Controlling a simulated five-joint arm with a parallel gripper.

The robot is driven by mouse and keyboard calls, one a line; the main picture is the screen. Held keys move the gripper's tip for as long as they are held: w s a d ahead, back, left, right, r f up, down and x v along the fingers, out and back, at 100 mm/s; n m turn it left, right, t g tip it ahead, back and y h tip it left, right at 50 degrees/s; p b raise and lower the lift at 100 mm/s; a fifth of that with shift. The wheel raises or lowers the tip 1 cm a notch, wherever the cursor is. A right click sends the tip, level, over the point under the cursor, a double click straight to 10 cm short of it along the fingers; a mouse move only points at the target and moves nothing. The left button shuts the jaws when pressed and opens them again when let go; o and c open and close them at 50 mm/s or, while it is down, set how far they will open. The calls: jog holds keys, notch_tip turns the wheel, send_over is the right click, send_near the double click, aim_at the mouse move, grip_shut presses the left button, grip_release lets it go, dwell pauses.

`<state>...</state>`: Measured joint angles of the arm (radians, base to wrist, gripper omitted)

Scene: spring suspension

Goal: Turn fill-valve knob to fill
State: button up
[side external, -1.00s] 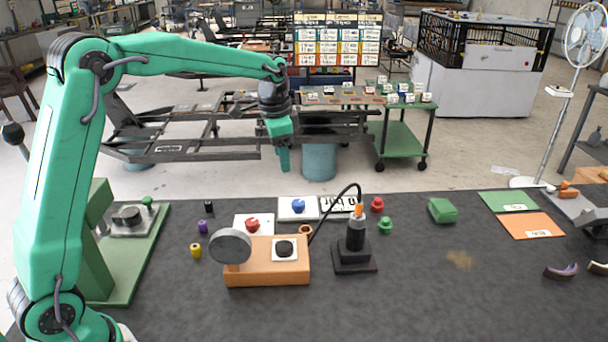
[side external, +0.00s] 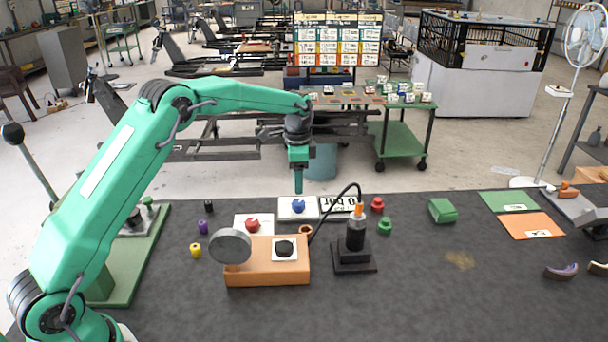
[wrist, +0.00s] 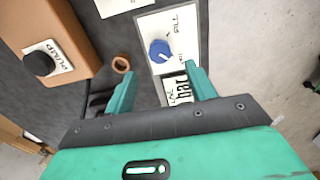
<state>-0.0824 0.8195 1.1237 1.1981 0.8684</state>
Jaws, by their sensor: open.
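The fill-valve knob is a blue round knob (side external: 298,205) on a white plate (side external: 285,214) at the table's far side. In the wrist view the knob (wrist: 160,50) sits on a plate marked FILL (wrist: 177,23), with a second label toward the gripper, partly hidden. A pale mark shows on the knob; which label it points at I cannot tell. My gripper (side external: 298,190) points down just above the knob, apart from it. In the wrist view my gripper (wrist: 158,72) is open, its fingers apart and empty, with the knob beyond the fingertips.
An orange box (side external: 267,272) with a black knob marked PUMP (wrist: 40,63) and a grey gauge (side external: 231,246) stands nearby. A red knob (side external: 252,225) is left of the blue one, a lettered panel (side external: 340,205) right. A black stand (side external: 354,256) carries a cable.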

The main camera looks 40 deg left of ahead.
aim_at(298, 202)
jog(key=shift+f, duration=3.8)
jog(key=c, duration=1)
